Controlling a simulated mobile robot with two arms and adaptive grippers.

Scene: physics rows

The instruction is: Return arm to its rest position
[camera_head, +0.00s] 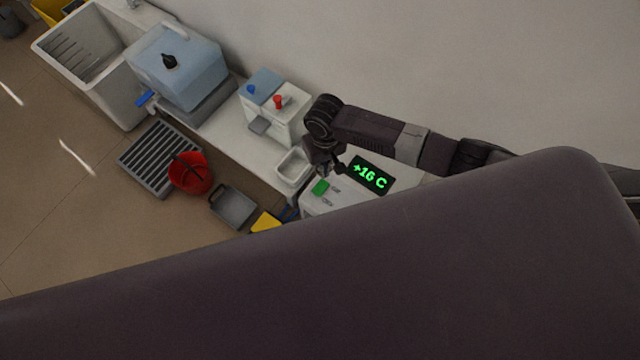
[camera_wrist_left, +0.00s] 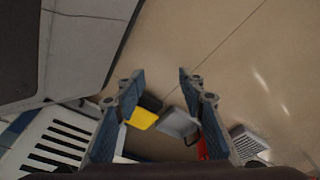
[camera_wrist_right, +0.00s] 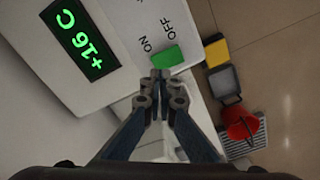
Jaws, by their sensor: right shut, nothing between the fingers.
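My right arm reaches in from the right in the head view. Its gripper (camera_head: 338,168) is shut and empty, just over the white unit (camera_head: 402,182) with a green "+16 C" display (camera_head: 370,175). In the right wrist view the shut fingertips (camera_wrist_right: 160,82) are close to the green switch (camera_wrist_right: 166,57) beside the "ON" and "OFF" marks; I cannot tell whether they touch it. The switch also shows in the head view (camera_head: 320,187). My left gripper (camera_wrist_left: 158,78) is open and empty in the left wrist view, above the floor; the head view does not show it.
Along the wall counter stand a red-and-blue-tapped dispenser (camera_head: 276,104), a blue container (camera_head: 178,66) and a sink (camera_head: 88,50). A small white tray (camera_head: 293,167) is near my right gripper. A red bucket (camera_head: 190,176), grate (camera_head: 150,160) and grey pan (camera_head: 234,208) are on the floor.

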